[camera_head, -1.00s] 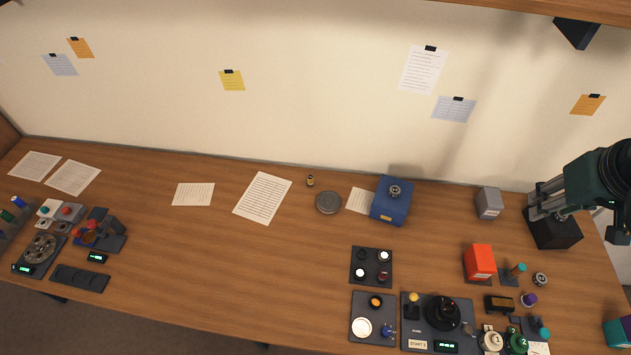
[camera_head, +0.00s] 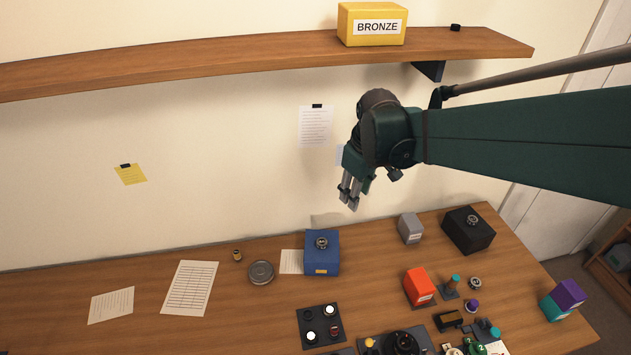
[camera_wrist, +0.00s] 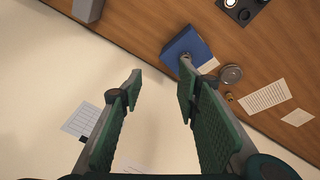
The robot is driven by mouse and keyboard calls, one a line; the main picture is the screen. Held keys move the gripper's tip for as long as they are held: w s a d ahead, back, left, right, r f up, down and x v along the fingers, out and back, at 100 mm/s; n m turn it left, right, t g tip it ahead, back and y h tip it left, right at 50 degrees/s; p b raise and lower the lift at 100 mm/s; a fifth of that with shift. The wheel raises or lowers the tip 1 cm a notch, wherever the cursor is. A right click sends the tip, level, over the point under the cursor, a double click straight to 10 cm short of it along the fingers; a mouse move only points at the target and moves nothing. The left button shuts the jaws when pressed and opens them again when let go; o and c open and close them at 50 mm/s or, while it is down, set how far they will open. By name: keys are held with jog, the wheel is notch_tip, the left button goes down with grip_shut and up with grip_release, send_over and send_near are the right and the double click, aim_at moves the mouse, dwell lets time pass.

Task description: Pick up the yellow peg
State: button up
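A small yellow round-topped piece (camera_head: 370,342), which may be the yellow peg, stands at the bottom edge of the head view on a dark panel, left of a large black knob (camera_head: 400,341). It is too small to tell its shape for sure. My gripper (camera_head: 348,203) hangs in the air before the back wall, above the desk and far from this piece. In the wrist view my gripper (camera_wrist: 160,78) is open, with nothing between its fingers. The yellow piece cannot be made out in the wrist view.
The blue box (camera_head: 322,253) with a metal ring on top stands below my gripper. Grey (camera_head: 411,228), black (camera_head: 468,231) and red (camera_head: 418,287) boxes stand to the right. A wooden shelf (camera_head: 230,57) with a yellow BRONZE box (camera_head: 372,25) runs above.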

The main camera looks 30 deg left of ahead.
jog(key=s+a+f+n, duration=0.3)
jog(key=a+f, duration=0.3)
jog(key=a, duration=0.6)
jog(key=n+g+h, duration=0.2)
jog(key=n, duration=0.4)
send_over(236, 252)
notch_tip(236, 252, down, 18)
jog(key=shift+w+f, duration=0.1)
jog(key=shift+f, duration=0.1)
jog(key=shift+f, duration=0.15)
jog(key=shift+f, duration=1.15)
jog(key=shift+f, duration=0.15)
jog(key=shift+f, duration=2.45)
